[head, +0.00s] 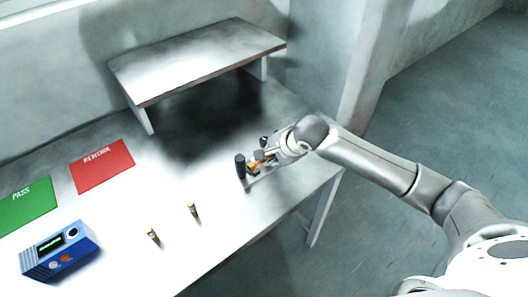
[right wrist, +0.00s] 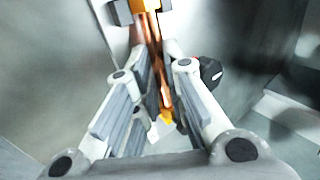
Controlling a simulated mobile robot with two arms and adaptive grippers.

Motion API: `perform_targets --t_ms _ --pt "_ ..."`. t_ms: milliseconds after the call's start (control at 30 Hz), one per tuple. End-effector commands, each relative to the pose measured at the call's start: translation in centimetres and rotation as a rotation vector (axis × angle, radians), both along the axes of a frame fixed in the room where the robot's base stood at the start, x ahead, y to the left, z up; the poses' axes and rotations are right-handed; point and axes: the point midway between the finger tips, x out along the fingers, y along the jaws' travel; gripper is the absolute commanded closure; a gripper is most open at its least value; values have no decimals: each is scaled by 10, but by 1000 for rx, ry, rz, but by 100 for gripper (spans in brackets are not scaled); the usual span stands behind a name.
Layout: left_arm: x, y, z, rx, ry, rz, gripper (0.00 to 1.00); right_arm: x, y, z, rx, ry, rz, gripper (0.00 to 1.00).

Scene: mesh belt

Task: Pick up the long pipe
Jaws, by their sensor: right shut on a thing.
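The long pipe is a thin copper-coloured rod (right wrist: 155,50) with orange parts, clearest in the right wrist view. It runs between the fingers of my right gripper (right wrist: 156,52), which is shut on it. In the head view the right gripper (head: 266,157) is low over the right end of the white table, and only small orange-copper bits of the pipe show beside it. The gripper hides much of the pipe there. I cannot tell whether the pipe is clear of its support. My left gripper is not in view.
A dark upright cylinder (head: 241,166) stands beside the gripper. A raised shelf (head: 200,62) is behind. Two small brass-coloured pieces (head: 193,211) (head: 152,236), a red REWORK mat (head: 103,166), a green PASS mat (head: 28,206) and a blue meter (head: 58,250) are to the left.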

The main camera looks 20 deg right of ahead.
Motion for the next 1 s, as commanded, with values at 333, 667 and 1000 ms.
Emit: perform_targets --t_ms 333,667,1000 --pt "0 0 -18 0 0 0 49 2 0 91 1 -11 1 100" --pt "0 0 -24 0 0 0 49 1 0 134 1 -3 0 100" --pt "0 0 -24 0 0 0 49 1 0 139 2 -3 1 100"
